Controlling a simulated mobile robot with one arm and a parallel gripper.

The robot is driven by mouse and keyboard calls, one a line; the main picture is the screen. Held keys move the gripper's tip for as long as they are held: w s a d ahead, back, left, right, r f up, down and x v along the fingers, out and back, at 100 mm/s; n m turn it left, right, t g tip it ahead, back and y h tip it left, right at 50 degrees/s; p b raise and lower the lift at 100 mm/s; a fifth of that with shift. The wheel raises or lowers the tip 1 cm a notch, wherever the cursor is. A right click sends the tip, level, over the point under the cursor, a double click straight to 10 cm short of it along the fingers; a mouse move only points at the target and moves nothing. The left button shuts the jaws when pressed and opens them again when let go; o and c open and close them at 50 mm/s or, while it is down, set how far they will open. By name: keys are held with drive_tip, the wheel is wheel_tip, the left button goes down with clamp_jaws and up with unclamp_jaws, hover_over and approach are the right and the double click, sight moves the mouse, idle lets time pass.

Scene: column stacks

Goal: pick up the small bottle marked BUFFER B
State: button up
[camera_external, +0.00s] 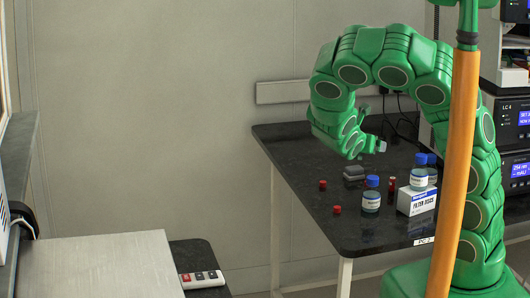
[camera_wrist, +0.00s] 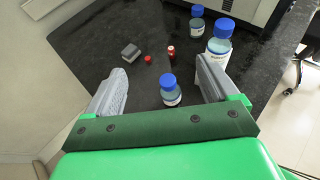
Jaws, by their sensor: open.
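Three bottles with blue caps and white labels show in the external view: one on the black table (camera_external: 371,199), one on a white box (camera_external: 418,178), and one partly hidden behind it (camera_external: 432,171). Their labels are too small to read there, so I cannot tell which is BUFFER B. My gripper (camera_external: 380,146) is above the table. In the wrist view my gripper (camera_wrist: 161,66) is open and empty. One small bottle (camera_wrist: 171,95) appears between its fingers, below them. A larger-looking bottle (camera_wrist: 218,46) stands beside the right finger, and another (camera_wrist: 197,24) is farther back.
The white box, marked FILTER DISCS (camera_external: 416,202), is near the table's right side. A red-capped vial (camera_external: 391,185), two small red caps (camera_external: 322,185) and a grey block (camera_external: 353,173) lie around. The black table (camera_external: 295,150) is clear at its back left. Instruments (camera_external: 513,120) stand at right.

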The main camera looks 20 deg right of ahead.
approach(368, 197)
drive_tip(key=x, duration=0.3)
drive_tip(key=shift+w+d, duration=0.1)
drive_tip(key=shift+d, duration=0.2)
drive_tip(key=shift+x, duration=3.95)
drive_tip(key=shift+a+f, duration=0.15)
drive_tip(key=c, duration=1.3)
drive_tip(key=shift+r, duration=5)
